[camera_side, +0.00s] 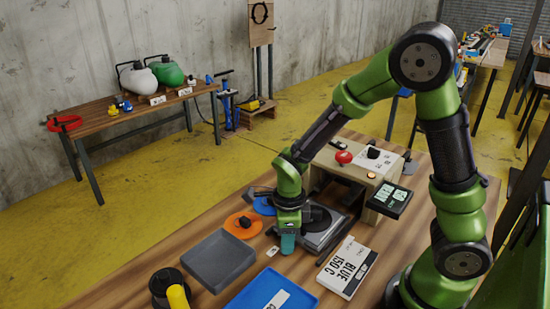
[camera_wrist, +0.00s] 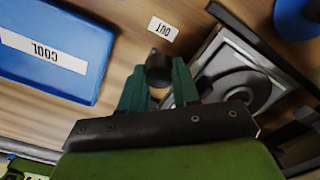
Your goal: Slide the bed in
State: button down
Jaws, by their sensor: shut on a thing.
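The bed is a grey metal sled with a round black plate on top (camera_side: 320,222). It sits on the bench in front of the wooden press (camera_side: 364,180), mostly outside the press opening. In the wrist view the bed (camera_wrist: 235,82) lies to the right of the fingers. My gripper (camera_side: 288,243) is at the bed's near left side. In the wrist view my gripper (camera_wrist: 160,84) has its teal fingers on both sides of a dark round knob (camera_wrist: 158,66) and is shut on it. The knob's join to the bed is hidden. A small "OUT" label (camera_wrist: 162,29) lies just beyond the knob.
A grey tray (camera_side: 219,260), blue "COOL" tray (camera_side: 270,292) and "BLUE 150 C" card (camera_side: 347,267) lie around the bed. An orange disc (camera_side: 240,226) is left of my gripper. The press carries a red button (camera_side: 344,157); a display (camera_side: 390,198) stands at its right.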

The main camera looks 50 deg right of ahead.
jog(key=d, duration=1.4)
jog(key=shift+d, duration=0.25)
jog(key=shift+d, duration=0.1)
jog(key=c, duration=1.1)
grip_release()
jog(key=o, duration=0.3)
jog(key=shift+a, duration=0.2)
jog(key=shift+r, duration=0.1)
notch_tip(320, 180, up, 17)
